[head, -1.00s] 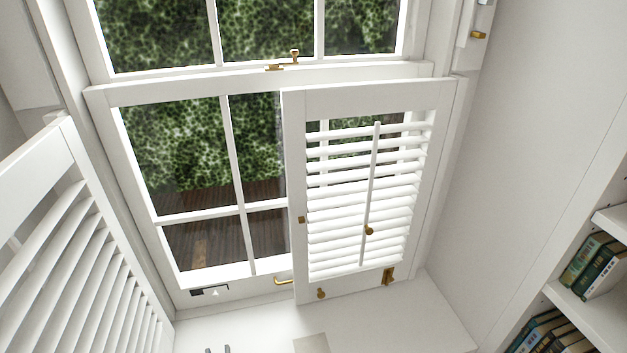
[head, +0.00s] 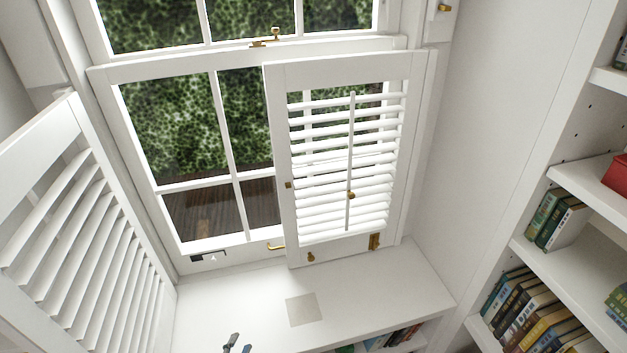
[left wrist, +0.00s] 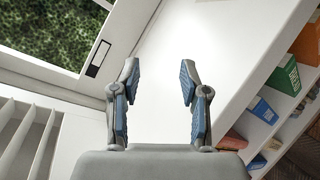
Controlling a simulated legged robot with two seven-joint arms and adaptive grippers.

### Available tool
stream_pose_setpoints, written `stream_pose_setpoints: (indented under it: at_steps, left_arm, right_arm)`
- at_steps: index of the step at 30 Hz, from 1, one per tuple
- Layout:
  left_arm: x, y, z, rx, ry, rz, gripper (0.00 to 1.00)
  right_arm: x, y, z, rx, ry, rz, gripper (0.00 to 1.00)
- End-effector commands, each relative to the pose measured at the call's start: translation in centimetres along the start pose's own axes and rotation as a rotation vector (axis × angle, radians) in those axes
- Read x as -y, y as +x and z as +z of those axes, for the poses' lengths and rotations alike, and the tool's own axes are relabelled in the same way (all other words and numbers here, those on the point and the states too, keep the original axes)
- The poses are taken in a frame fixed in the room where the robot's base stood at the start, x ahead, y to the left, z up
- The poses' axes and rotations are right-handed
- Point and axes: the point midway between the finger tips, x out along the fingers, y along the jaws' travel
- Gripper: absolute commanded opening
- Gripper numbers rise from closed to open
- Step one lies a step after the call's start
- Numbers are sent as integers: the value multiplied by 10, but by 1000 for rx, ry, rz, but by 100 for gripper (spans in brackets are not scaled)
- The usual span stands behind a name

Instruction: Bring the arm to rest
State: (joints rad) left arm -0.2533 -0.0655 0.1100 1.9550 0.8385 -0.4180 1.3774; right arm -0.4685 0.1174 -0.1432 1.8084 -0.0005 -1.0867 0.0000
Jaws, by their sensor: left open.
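My left gripper (left wrist: 158,82) is open and empty in the left wrist view, its two blue-padded fingers apart above the white sill. In the head view only the tips of its fingers (head: 236,346) show at the bottom edge, over the sill's front part. The arm behind them is out of view. My right gripper is in neither view.
A louvred shutter (head: 345,165) covers the window's right part; another shutter (head: 85,235) stands open at left. The white sill (head: 390,285) is bare but for a pale square (head: 302,309). Bookshelves (head: 580,255) stand at right.

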Motion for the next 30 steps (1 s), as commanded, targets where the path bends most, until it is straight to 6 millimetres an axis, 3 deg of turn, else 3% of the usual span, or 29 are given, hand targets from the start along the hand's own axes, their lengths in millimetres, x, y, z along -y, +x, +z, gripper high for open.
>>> stream_pose_setpoints:
  at_steps: [5, 9, 15, 25, 30]
  left_arm:
    - [49, -34, 13, 58, 551, -282, 45]
    - [87, -76, 12, 139, 1020, -536, 45]
    - [112, -138, -4, 281, 1505, -846, 45]
    - [104, -232, -43, 561, 1966, -1262, 45]
    - [135, -213, -67, 568, 1950, -1273, 45]
  right_arm:
    - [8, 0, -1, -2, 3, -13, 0]
    - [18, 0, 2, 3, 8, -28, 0]
    - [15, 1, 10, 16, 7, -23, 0]
    - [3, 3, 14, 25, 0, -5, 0]
    - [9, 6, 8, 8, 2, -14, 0]
